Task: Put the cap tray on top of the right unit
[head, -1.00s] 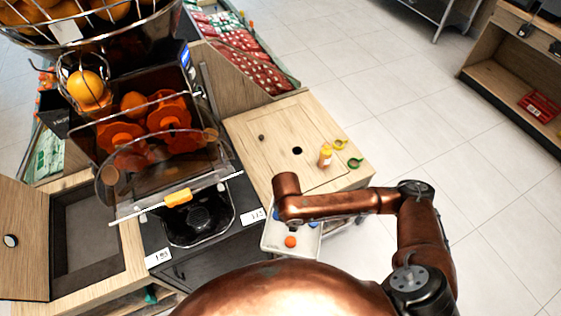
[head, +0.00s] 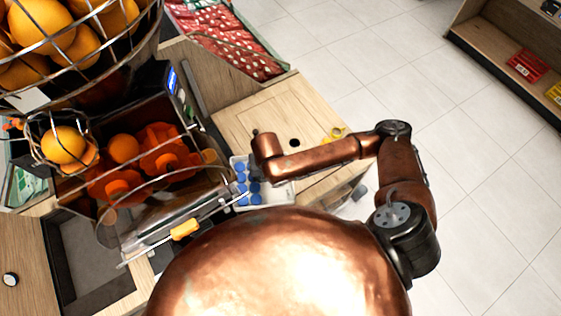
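The cap tray (head: 282,194) is a white tray with several blue caps in its left part. It shows beyond my copper body, at the near edge of the right unit (head: 295,108), a wooden cabinet with a pale flat top. My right arm crosses over the tray and hides part of it. I cannot tell whether the tray touches the unit. My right gripper is hidden below the arm's end, so its hold on the tray does not show. My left arm and gripper are out of view.
The juicer (head: 150,190), with oranges in its wire basket, stands left of the tray. The unit's top has a dark round hole (head: 294,142) and a yellow ring-shaped item (head: 336,134). Red packets (head: 215,40) lie beyond. The tiled floor at right is clear.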

